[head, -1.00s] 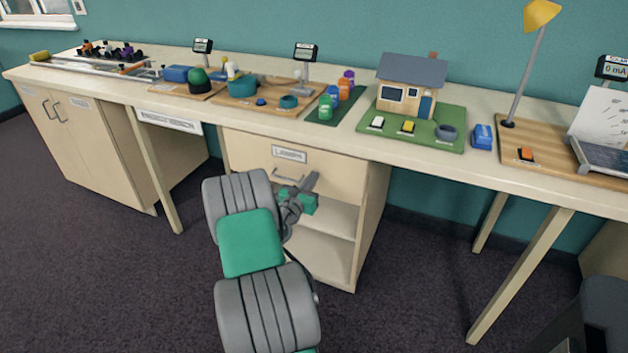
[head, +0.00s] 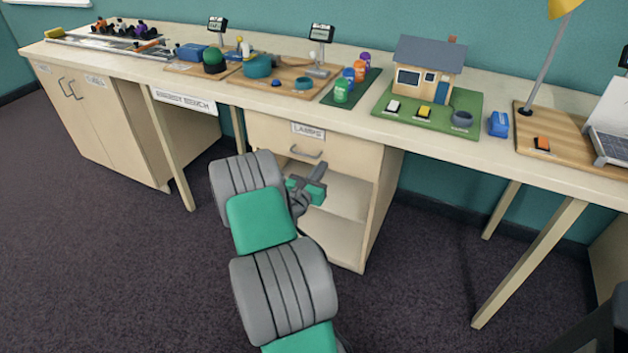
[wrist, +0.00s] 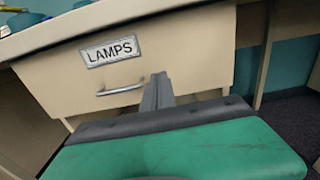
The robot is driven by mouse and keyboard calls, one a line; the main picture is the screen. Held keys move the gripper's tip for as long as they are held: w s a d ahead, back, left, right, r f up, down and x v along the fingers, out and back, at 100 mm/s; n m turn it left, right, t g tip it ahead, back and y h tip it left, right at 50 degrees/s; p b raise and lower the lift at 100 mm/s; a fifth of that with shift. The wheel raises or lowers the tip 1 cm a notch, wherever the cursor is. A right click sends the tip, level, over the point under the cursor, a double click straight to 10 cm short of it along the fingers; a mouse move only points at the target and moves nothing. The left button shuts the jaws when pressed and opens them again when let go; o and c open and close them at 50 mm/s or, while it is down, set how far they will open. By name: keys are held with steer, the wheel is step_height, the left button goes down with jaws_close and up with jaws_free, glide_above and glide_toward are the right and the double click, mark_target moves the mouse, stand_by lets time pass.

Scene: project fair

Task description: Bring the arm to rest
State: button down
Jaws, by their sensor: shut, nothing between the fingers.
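My arm, grey and green, reaches from the bottom of the head view toward the bench's drawer unit. My gripper (head: 319,171) is in front of the open shelf, just below the drawer marked LAMPS (head: 312,141). Its fingers are together and hold nothing. In the wrist view the closed fingers (wrist: 158,88) stand in front of the LAMPS drawer (wrist: 190,55), beside its handle (wrist: 120,89). The drawer is shut. I cannot tell the exact gap between fingers and drawer front.
The long bench (head: 420,138) carries a model house (head: 428,75) on a green board, coloured pots, meters and a lamp. An open shelf (head: 345,195) lies under the drawer. Dark carpet (head: 420,270) is clear right of my arm.

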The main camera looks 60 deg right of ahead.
steer(key=w+a+r+m+y+p, duration=0.2)
steer(key=a+r+m+y+p, duration=0.5)
steer(key=a, duration=0.5)
steer(key=w+a+r+m+y+p, duration=0.25)
steer(key=a+r+m, duration=0.25)
steer(key=a+m, duration=0.5)
steer(key=s+a+r+m+y+p, duration=0.1)
steer(key=s+a+r+y+p, duration=0.1)
steer(key=a, duration=0.7)
steer(key=s+a+r+m+y+p, duration=0.1)
steer(key=s+a+r+y+p, duration=0.2)
steer(key=a, duration=0.7)
steer(key=s+a+r+y+p, duration=0.2)
steer(key=a+r, duration=0.4)
steer(key=a, duration=0.4)
steer(key=shift+s+r+m+y, duration=0.2)
steer(key=shift+s+m+y, duration=0.2)
steer(key=shift+s+y, duration=0.25)
